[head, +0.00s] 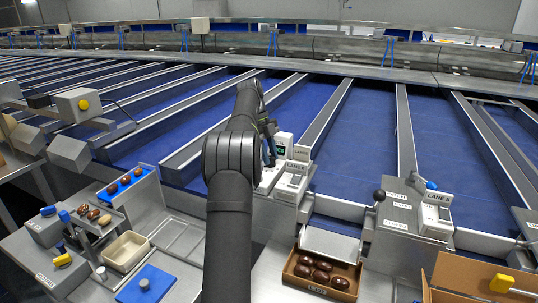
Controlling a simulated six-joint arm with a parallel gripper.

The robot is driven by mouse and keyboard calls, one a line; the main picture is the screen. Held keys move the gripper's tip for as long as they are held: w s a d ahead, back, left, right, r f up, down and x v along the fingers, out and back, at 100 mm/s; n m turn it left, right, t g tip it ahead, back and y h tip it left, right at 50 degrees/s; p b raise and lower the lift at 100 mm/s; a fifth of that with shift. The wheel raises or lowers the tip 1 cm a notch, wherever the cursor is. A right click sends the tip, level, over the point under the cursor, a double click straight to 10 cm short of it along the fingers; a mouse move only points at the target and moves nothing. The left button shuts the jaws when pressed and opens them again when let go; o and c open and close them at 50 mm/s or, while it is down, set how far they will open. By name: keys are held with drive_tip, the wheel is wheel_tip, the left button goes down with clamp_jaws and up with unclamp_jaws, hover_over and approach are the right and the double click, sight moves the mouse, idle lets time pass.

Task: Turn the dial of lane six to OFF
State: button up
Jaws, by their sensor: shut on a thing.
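My gripper (269,160) points down at the middle lane control station, left of a small white box with a dark screen (283,145). Its fingers look closed at the station's top, on what seems to be a dial; my arm and the fingers hide it, so its pointer and OFF mark cannot be seen. A white lane control box (292,184) stands just right of and in front of the gripper. Another white lane box (436,216) with a blue knob (431,185) stands farther right. The lane numbers are too small to read surely.
A black ball-topped lever (379,196) stands on the right station. A cardboard box of dates (321,274) sits in front. At left are a cream tray (126,251), a blue plate (147,284) and a blue date holder (128,186). Metal dividers (405,130) separate blue lanes behind.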

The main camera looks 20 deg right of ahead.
drive_tip(key=shift+m+y, duration=0.4)
drive_tip(key=shift+m, duration=0.7)
drive_tip(key=o, duration=1)
